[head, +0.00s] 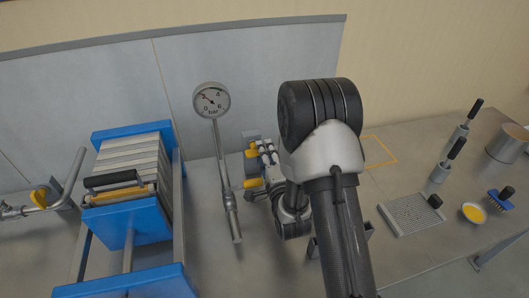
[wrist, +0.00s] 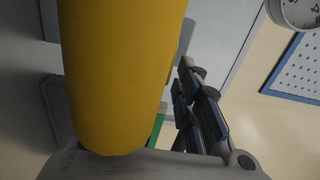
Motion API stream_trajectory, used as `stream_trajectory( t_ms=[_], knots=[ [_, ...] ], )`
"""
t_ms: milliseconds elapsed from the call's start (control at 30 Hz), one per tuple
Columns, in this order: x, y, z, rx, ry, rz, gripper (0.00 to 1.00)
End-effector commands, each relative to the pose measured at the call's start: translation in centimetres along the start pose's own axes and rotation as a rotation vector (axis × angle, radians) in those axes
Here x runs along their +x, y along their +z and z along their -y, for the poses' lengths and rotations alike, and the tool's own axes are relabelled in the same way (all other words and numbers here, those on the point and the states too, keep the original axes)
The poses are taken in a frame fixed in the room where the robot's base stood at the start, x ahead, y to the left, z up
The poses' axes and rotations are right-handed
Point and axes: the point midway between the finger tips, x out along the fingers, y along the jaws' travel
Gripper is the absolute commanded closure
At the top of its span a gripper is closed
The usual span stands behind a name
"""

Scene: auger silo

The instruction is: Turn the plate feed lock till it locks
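Yellow parts (head: 251,153) sit by a small grey block (head: 250,136) on the bench, right of the pressure gauge; I take these as the plate feed lock, but cannot be sure. A second yellow piece (head: 252,183) shows just below. My gripper (head: 268,157) is right beside them, partly hidden by my own arm. In the wrist view a large yellow cylinder (wrist: 120,70) fills the left half, close to the camera. Dark gripper fingers (wrist: 198,100) show to its right. Whether they touch or grip anything cannot be seen.
The gauge (head: 212,100) stands on a thin pipe left of my gripper. A blue-framed plate press (head: 135,220) is further left, with a yellow-handled valve (head: 40,198) beyond.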

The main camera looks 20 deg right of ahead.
Motion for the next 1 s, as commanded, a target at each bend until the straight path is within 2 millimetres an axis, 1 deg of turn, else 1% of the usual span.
stream_trajectory(
  t_ms=[300,400,500,767,900,1000],
  knots=[
    [-5.0,0.0,-0.1,0.000,0.003,-0.001,0.70],
    [-6.3,0.0,-0.1,0.000,0.003,0.000,0.70],
    [-6.9,0.0,0.0,0.000,0.001,0.001,0.70],
    [-7.1,0.1,0.0,0.000,0.001,0.001,0.70],
    [-6.9,0.1,0.1,-0.011,0.007,0.003,0.62],
    [-6.0,0.4,0.4,-0.061,0.041,0.013,0.55]
  ],
)
